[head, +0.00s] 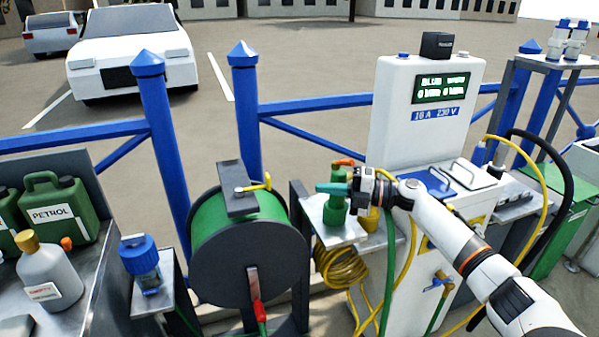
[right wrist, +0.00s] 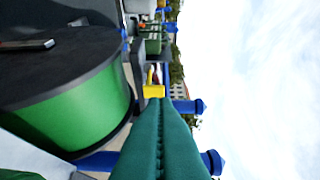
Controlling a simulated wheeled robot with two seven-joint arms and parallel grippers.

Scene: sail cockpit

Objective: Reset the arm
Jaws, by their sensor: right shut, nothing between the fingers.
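My right arm (head: 450,235) comes in from the lower right of the head view, white with an orange band. My right gripper (head: 322,188) has teal fingers that point left, level with the top of a green fitting (head: 335,213) on a small shelf. I cannot tell whether they touch it. In the right wrist view the fingers (right wrist: 160,105) are pressed together with nothing between them. My left arm and gripper are not in view.
A green hose reel (head: 240,235) stands left of my gripper. A white power pedestal (head: 400,120) stands behind the right arm, with yellow and green hoses below. A petrol can (head: 62,205) and bottles stand at left. A blue railing (head: 310,103) runs behind.

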